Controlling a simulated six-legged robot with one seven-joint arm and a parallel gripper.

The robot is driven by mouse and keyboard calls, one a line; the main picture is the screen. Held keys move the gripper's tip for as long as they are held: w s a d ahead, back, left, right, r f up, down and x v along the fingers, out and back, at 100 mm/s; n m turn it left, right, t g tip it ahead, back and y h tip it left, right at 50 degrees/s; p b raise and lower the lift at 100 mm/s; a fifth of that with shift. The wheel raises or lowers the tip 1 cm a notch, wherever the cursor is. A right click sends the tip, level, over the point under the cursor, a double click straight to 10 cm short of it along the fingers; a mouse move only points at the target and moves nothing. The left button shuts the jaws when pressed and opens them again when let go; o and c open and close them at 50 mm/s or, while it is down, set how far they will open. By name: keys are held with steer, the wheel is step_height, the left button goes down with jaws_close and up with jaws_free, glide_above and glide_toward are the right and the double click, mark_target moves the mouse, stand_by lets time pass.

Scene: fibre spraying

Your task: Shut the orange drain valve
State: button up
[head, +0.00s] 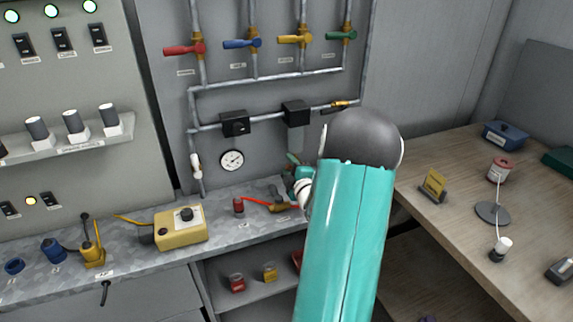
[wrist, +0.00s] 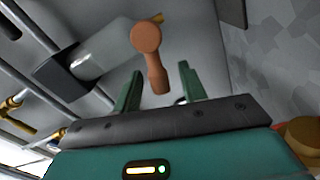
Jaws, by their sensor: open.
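The orange drain valve (wrist: 146,38) shows in the wrist view as a round knob with a short lever reaching down. The lever's lower end is between the tips of my open gripper (wrist: 160,78), with a gap visible on each side. A clear grey cylinder (wrist: 102,48) with a dark cap is just left of the valve. In the head view, my gripper (head: 293,160) shows only in part, below the grey filter bowl (head: 295,138). My arm covers the rest, and I cannot make out the drain valve there.
The pipe panel has red (head: 185,49), blue (head: 242,43), yellow (head: 294,39) and green (head: 342,35) valve handles, and a pressure gauge (head: 232,160). A wooden table (head: 450,225) is at right.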

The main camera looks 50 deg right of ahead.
steer(key=shift+x, duration=1)
jaws_close()
steer(key=shift+w+a+f+n, duration=0.15)
steer(key=shift+f+n, duration=0.25)
steer(key=shift+n, duration=0.4)
steer(key=shift+f+n, duration=0.35)
steer(key=shift+n, duration=0.35)
jaws_free()
steer(key=shift+s, duration=0.25)
steer(key=v, duration=1.3)
steer(key=shift+s+a, duration=0.2)
steer(key=shift+s, duration=0.1)
steer(key=shift+w, duration=0.1)
